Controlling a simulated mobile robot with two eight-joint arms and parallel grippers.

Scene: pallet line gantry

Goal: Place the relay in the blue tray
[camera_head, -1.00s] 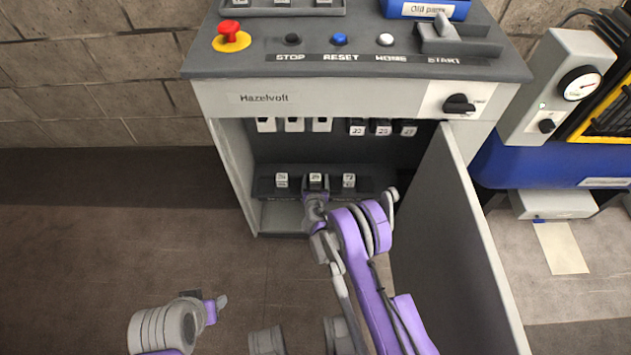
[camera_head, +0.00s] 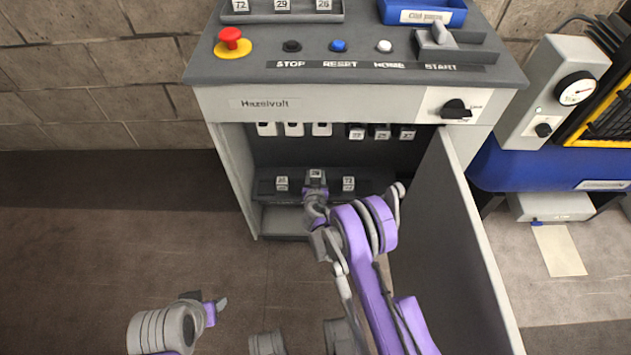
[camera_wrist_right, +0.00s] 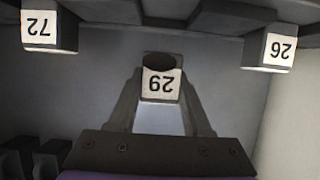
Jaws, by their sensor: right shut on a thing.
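My right gripper (camera_head: 316,186) is inside the open cabinet, shut on the relay marked 29 (camera_head: 315,174). In the right wrist view the relay (camera_wrist_right: 161,84) sits between the two fingers, its white label showing upside down. It stands a little above the row of its neighbours, marked 72 (camera_wrist_right: 48,30) and 26 (camera_wrist_right: 268,48), with a gap on each side. The blue tray (camera_head: 463,14) is on top of the cabinet at the right back, cut off by the picture edge. My left gripper (camera_head: 218,304) is low at the left, away from everything; its fingers are unclear.
The cabinet door (camera_head: 455,230) stands open to the right of my right arm. More modules hang in an upper row (camera_head: 380,131).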

